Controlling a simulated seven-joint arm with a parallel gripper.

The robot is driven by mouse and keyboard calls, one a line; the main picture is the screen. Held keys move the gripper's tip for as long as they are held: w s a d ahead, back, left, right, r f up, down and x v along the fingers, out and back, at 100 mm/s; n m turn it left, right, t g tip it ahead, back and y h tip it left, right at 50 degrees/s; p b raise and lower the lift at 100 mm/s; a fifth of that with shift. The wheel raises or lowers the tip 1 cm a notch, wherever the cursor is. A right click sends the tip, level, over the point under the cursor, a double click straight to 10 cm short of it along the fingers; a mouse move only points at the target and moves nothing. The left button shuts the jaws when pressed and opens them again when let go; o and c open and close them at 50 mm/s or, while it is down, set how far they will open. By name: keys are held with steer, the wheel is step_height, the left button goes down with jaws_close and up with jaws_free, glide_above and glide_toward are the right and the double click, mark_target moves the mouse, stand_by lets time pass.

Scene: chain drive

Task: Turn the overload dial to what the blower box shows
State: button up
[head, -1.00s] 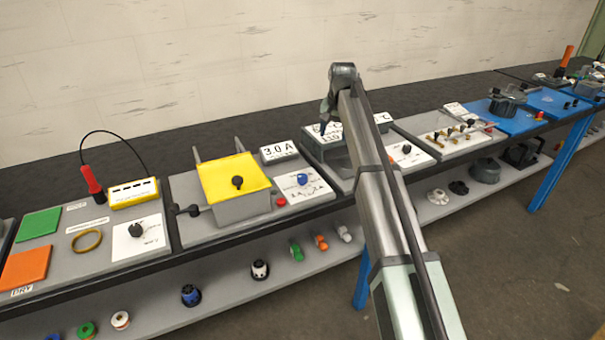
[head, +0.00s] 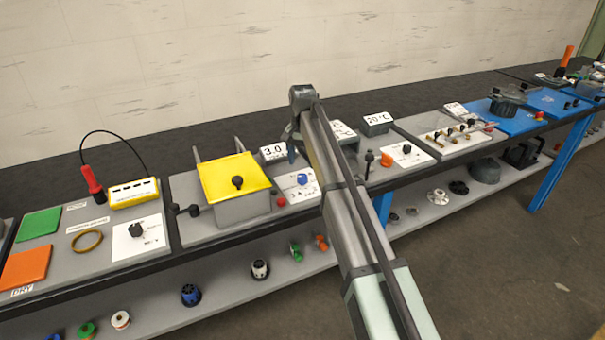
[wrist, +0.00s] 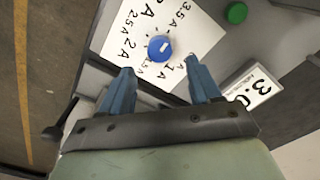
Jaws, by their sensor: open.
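A blue dial knob (head: 302,179) sits on a white plate (head: 296,190) right of a yellow-lidded box (head: 237,187). In the wrist view the knob (wrist: 160,48) has a small white mark and is ringed by amp labels from 1 A to 3.5 A; which label it points at I cannot tell. A white display (head: 273,151) behind the plate reads 3.0, its right end hidden by my gripper; it also shows in the wrist view (wrist: 252,88). My gripper (wrist: 160,72) is open and empty above the plate, its fingertips apart from the knob and to either side.
A red button (head: 281,201) lies beside the dial plate, and a green button (wrist: 236,13) shows in the wrist view. A black-knobbed lever (head: 194,210) juts out left of the yellow-lidded box. A 20 °C display (head: 377,119) stands further right. Open floor lies in front of the bench.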

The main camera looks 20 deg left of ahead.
mark_target(303, 175)
steer(key=shift+f, duration=2.9)
steer(key=c, duration=1)
